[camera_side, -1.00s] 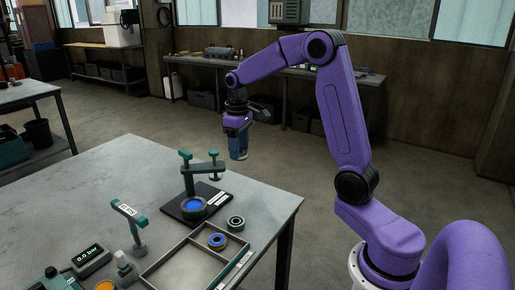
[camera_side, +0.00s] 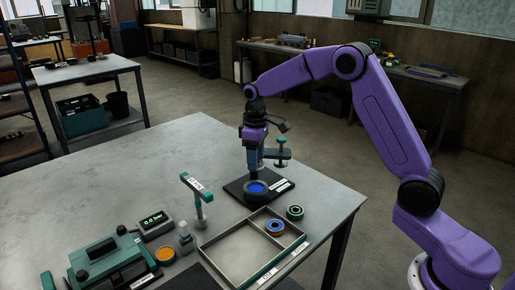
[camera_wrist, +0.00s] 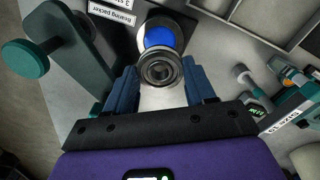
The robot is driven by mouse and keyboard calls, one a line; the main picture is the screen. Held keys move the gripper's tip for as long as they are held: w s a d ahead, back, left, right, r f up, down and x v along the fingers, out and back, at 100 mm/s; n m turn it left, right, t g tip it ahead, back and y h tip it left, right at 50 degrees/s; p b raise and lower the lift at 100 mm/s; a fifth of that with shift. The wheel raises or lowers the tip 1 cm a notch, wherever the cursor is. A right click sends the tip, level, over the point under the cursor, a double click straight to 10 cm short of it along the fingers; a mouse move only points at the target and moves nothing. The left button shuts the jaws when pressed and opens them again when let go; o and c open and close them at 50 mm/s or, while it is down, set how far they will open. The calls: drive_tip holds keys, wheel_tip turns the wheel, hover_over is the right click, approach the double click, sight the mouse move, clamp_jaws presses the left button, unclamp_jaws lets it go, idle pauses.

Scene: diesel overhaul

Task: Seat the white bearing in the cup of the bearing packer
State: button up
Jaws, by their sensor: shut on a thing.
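The bearing packer (camera_side: 249,194) stands on the table, with a round cup (camera_side: 257,188) that shows a blue inside. The cup's blue (camera_wrist: 160,38) also shows in the wrist view, partly covered by the bearing. My gripper (camera_side: 256,168) points down just above and behind the cup. In the wrist view my gripper (camera_wrist: 161,84) is shut on a ring-shaped bearing (camera_wrist: 160,70), taken as the white bearing, though it looks grey in shadow. The bearing appears above the cup and a little off its middle. In the side view the bearing cannot be made out.
The packer's green clamp post (camera_side: 281,152) stands close to my gripper and looms at the left of the wrist view. A divided tray (camera_side: 232,249) holds a blue-faced ring (camera_side: 275,226). A green T-handled stand (camera_side: 197,200) is at the left.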

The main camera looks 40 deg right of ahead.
hover_over(256, 188)
drive_tip(key=shift+a+f, duration=0.1)
drive_tip(key=shift+f, duration=3)
drive_tip(key=shift+f, duration=0.9)
drive_tip(key=o, duration=1.4)
drive_tip(key=shift+c, duration=0.2)
drive_tip(key=shift+r, duration=3.55)
